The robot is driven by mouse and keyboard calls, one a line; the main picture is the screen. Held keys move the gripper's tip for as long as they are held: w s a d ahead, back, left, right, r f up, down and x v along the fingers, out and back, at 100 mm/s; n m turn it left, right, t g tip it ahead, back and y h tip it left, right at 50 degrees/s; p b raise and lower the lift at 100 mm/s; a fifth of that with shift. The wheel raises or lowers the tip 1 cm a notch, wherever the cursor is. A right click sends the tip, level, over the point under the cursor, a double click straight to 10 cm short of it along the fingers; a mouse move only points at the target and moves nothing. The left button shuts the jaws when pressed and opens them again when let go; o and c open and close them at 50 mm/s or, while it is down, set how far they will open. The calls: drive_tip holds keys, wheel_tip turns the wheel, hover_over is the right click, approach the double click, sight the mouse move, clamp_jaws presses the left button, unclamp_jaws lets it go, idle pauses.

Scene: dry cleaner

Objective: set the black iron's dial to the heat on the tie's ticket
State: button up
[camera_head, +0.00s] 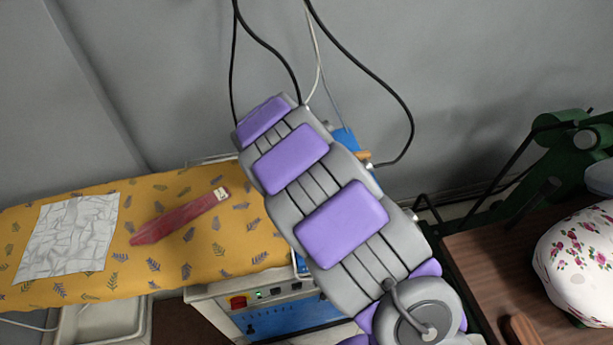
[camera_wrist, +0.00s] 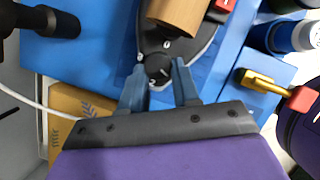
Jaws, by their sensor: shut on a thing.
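The black iron (camera_wrist: 196,46), with a light wooden handle (camera_wrist: 178,14), rests on a blue surface at the top of the wrist view. Its round black dial (camera_wrist: 158,66) sits between the fingertips of my gripper (camera_wrist: 159,74), which is shut on it. Small white marks surround the dial; I cannot tell its setting. In the head view my arm hides the gripper and most of the iron. A dark red tie (camera_head: 180,219) lies on the yellow ironing board (camera_head: 228,235). Its pale ticket (camera_head: 221,194) is at the upper right end; its marking is too small to read.
A wrinkled white cloth (camera_head: 68,236) lies left of the tie. A blue control panel (camera_head: 285,318) is under the board. Bottles (camera_wrist: 290,37) and a brass-coloured part with a red end (camera_wrist: 300,98) stand close right of the gripper. A wooden table (camera_head: 500,255) is at right.

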drive_tip(key=shift+w+d+r, duration=0.1)
drive_tip(key=shift+w+d, duration=0.1)
drive_tip(key=shift+d, duration=0.65)
drive_tip(key=shift+c, duration=0.9)
drive_tip(key=shift+a, duration=0.15)
drive_tip(key=shift+a, duration=0.25)
drive_tip(key=o, duration=1)
drive_tip(key=shift+a, duration=0.15)
drive_tip(key=shift+o, duration=0.2)
drive_tip(key=p+v, duration=0.3)
drive_tip(key=v, duration=1.4)
drive_tip(key=shift+p, duration=0.4)
